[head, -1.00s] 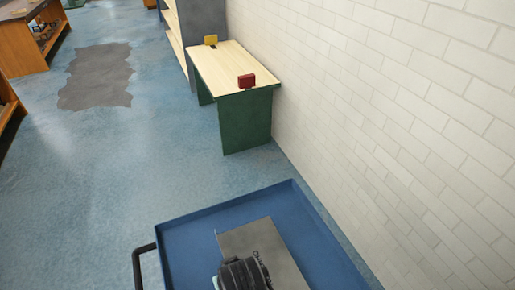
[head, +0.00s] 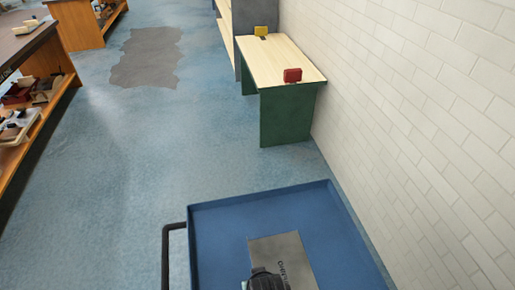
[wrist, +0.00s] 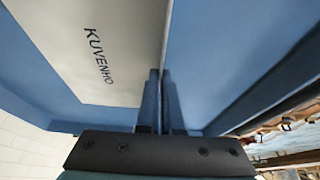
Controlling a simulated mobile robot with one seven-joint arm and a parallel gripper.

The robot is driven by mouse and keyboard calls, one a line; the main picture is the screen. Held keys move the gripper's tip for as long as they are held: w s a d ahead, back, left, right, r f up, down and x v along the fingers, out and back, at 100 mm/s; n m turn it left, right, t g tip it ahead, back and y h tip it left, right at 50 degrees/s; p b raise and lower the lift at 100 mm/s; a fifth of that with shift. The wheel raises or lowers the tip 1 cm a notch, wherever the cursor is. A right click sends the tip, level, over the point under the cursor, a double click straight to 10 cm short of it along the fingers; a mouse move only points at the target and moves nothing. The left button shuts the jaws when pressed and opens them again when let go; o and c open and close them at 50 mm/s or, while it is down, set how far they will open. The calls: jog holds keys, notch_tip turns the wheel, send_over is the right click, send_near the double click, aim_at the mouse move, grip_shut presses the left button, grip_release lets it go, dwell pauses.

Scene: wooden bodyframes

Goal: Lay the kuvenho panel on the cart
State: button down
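The grey kuvenho panel (head: 283,251) shows at the bottom of the head view, against the floor of the blue cart (head: 224,229). Its printed name reads clearly in the wrist view (wrist: 70,35). My gripper (wrist: 161,100) is shut on one edge of the panel, with a finger on each side. In the head view my dark wrist (head: 267,281) covers the panel's near part. The panel is over the cart's tray; I cannot tell whether it touches the tray floor.
The cart has a raised rim and a dark handle (head: 174,228) on its left.

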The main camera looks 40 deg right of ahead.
jog(key=shift+f, duration=0.1)
jog(key=c, duration=1.1)
grip_release()
jog(key=p+v, duration=0.1)
jog(key=v, duration=1.1)
